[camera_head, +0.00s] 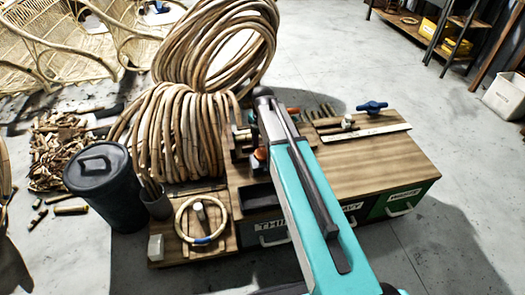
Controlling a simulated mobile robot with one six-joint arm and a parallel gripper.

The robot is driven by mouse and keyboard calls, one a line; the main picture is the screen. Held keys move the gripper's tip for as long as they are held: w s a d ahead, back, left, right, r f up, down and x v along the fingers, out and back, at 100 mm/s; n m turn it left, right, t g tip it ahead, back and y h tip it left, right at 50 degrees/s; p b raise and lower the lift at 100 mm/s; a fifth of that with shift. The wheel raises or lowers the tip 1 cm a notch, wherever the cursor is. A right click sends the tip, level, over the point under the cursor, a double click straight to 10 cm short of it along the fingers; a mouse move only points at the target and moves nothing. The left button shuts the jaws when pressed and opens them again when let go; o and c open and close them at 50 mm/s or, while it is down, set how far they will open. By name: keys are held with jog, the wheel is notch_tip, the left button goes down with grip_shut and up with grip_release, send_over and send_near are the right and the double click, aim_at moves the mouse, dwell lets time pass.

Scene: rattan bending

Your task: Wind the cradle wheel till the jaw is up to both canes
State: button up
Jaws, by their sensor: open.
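A blue wheel-like handle (371,106) stands at the back right of the wooden bench (390,160). A small pale-and-brown block (347,122) sits just left of it; I cannot tell whether this is the cradle jaw. Several short brown rods (322,112) lie at the bench's back edge, left of the handle. I cannot single out the two canes or see any gap at the jaw. My teal arm reaches across the bench and hides its middle. My gripper is hidden behind the arm, and orange parts show beside it.
Large cane coils (185,125) stand at the left of the bench. A pale ruler (366,132) lies on the bench. The bench top's right part is clear.

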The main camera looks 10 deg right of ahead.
jog(key=shift+f, duration=0.25)
jog(key=c, duration=1)
jog(key=shift+c, duration=0.2)
